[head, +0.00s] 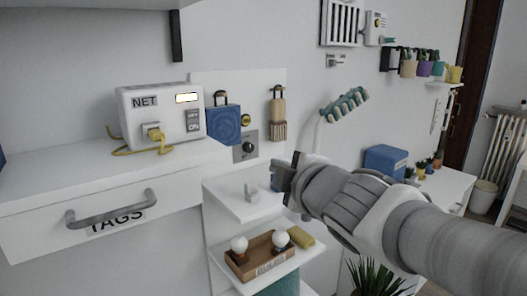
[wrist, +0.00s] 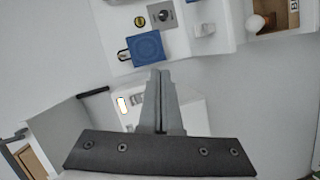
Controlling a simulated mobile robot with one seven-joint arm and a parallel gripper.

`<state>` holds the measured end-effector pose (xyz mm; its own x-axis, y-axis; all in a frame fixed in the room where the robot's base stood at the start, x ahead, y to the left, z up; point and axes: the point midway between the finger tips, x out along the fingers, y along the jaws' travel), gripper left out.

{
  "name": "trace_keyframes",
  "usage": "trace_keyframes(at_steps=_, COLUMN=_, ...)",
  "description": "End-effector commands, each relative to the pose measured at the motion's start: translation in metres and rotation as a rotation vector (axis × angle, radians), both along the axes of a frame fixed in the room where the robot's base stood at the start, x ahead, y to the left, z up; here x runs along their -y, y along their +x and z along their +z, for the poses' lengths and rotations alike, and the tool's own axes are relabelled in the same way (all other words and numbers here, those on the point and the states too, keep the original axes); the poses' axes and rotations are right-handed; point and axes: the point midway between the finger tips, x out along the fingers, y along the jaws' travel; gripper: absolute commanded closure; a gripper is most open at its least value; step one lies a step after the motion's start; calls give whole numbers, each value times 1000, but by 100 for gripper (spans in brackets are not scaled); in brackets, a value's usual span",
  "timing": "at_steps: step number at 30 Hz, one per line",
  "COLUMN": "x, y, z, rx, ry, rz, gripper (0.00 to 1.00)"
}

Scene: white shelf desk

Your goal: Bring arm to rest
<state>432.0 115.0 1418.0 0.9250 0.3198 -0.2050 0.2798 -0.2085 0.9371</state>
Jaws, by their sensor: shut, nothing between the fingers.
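My gripper (head: 283,178) extends in from the right in the head view, at the end of my grey and white arm. It is in front of the small white shelves, near the wall panel. In the wrist view my gripper's two fingers (wrist: 159,78) are pressed together with nothing between them. The fingers point toward the blue padlock (wrist: 148,50), and I cannot tell the gap from the picture. My arm covers part of the shelf area and wall behind it in the head view.
The white NET box (head: 158,117) with a yellow plug stands on the drawer unit at left. The blue padlock (head: 223,124) hangs beside it. A wooden tray (head: 262,270) holds bulbs on the lower shelf. A blue box (head: 385,160) and a plant (head: 376,280) are near my arm.

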Motion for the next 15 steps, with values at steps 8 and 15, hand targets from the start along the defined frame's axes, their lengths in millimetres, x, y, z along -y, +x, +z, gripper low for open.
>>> trace_keyframes(at_steps=8, x=105, y=-58, z=-67, rx=-415, ry=439, rz=-558, gripper=100)
trace_keyframes(at_steps=15, x=125, y=-141, z=-125, rx=-759, ry=790, rz=-922, gripper=100)
